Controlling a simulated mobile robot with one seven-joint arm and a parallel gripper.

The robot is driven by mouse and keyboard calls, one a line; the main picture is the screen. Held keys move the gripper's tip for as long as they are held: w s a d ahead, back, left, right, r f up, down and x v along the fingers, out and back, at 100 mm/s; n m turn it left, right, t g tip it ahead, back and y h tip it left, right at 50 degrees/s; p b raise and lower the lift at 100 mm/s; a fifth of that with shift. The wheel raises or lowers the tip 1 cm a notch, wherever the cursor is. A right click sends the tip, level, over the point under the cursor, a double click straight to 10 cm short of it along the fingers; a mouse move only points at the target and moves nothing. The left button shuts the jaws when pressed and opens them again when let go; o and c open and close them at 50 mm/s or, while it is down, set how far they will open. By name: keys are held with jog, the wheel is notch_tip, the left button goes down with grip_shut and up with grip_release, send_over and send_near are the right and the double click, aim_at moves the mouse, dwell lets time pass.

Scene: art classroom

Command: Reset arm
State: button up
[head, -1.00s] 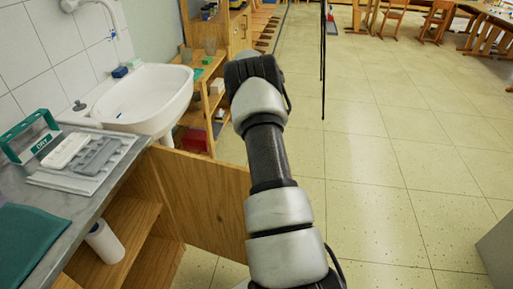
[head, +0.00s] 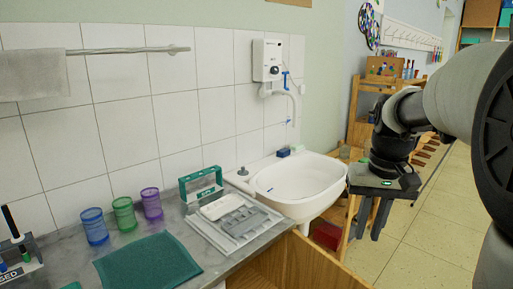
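My gripper (head: 370,218) hangs at the right of the head view, fingers pointing down, to the right of the sink. Its two dark fingers show a gap between them, and I see nothing held there. My arm bends in from the right edge, its near links large and close to the camera.
A white sink (head: 293,203) stands left of my gripper. On the grey counter (head: 222,262) are a drying rack (head: 235,222), a green mat (head: 147,267) and coloured cups (head: 124,214). Wooden shelving (head: 362,108) stands behind. The tiled floor (head: 430,235) at right is open.

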jog(key=s+a+n+t, duration=0.1)
jog(key=s+a+t, duration=0.1)
jog(key=s+a, duration=0.45)
jog(key=s+a+n+t, duration=0.15)
jog(key=s+a, duration=0.25)
jog(key=s, duration=0.6)
notch_tip(320, 180, up, 22)
jog(key=p, duration=2.1)
jog(key=shift+d+f+t, duration=0.15)
jog(key=shift+t, duration=0.3)
